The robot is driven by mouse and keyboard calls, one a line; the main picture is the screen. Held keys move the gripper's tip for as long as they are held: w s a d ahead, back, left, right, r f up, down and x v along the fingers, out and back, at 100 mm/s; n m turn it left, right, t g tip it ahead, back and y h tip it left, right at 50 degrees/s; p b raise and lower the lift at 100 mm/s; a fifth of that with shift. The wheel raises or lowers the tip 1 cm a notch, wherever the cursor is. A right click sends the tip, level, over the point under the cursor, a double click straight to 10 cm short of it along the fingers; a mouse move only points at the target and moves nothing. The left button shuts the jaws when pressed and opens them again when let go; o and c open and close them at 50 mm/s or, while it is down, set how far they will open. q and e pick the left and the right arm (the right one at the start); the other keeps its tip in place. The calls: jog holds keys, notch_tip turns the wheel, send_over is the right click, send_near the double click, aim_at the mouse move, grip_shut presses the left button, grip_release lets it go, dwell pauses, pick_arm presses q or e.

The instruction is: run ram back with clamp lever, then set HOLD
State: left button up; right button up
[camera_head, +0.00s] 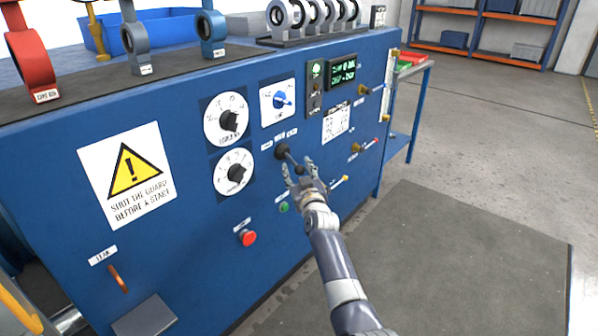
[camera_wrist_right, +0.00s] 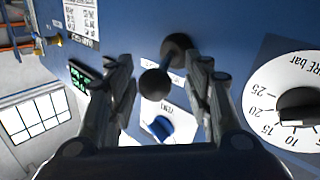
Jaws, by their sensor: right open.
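A black lever with a ball knob (camera_head: 284,153) sticks out of the blue panel in the head view, under small labels too small to read. My right gripper (camera_head: 301,172) is open at the lever's end. In the right wrist view the ball (camera_wrist_right: 155,84) lies between the two spread fingers (camera_wrist_right: 163,95), with no clear contact. A blue selector knob (camera_head: 281,101) sits on a white plate above the lever; it also shows in the wrist view (camera_wrist_right: 160,127). Its position labels are not readable. My left gripper is out of view.
Two dials (camera_head: 234,121) (camera_head: 235,173) are left of the lever. A red button (camera_head: 248,238) and a green button (camera_head: 284,207) sit lower. Small yellow-stemmed levers (camera_head: 357,148) stick out at right. A lit display (camera_head: 343,73) is above. The floor at right is clear.

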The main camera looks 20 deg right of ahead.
jog(key=shift+s+d, duration=0.1)
jog(key=s+a, duration=0.1)
jog(key=s, duration=1)
jog(key=shift+s, duration=0.4)
jog(key=s+a+f+g+y, duration=0.1)
jog(key=s+f+g, duration=0.2)
jog(key=s+f, duration=0.5)
jog(key=s+a+f+n+g, duration=0.1)
jog(key=s+f+g, duration=0.3)
jog(key=f, duration=0.8)
jog(key=s+a+f+g+y, duration=0.1)
jog(key=s+f+g, duration=0.1)
jog(key=s+f, duration=0.7)
jog(key=s+f+g, duration=0.4)
jog(key=s+f, duration=0.7)
jog(key=s, duration=0.2)
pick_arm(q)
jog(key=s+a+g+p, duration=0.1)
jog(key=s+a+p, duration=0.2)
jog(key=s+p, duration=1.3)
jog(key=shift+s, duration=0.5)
pick_arm(e)
jog(key=s+d+f+g, duration=0.1)
jog(key=s+f+g, duration=0.1)
jog(key=s, duration=1.2)
jog(key=s+d+f+g, duration=0.2)
jog(key=s, duration=1.1)
jog(key=shift+s+d+f+h, duration=0.2)
jog(key=shift+s+f+h, duration=0.15)
jog(key=shift+s+h, duration=0.05)
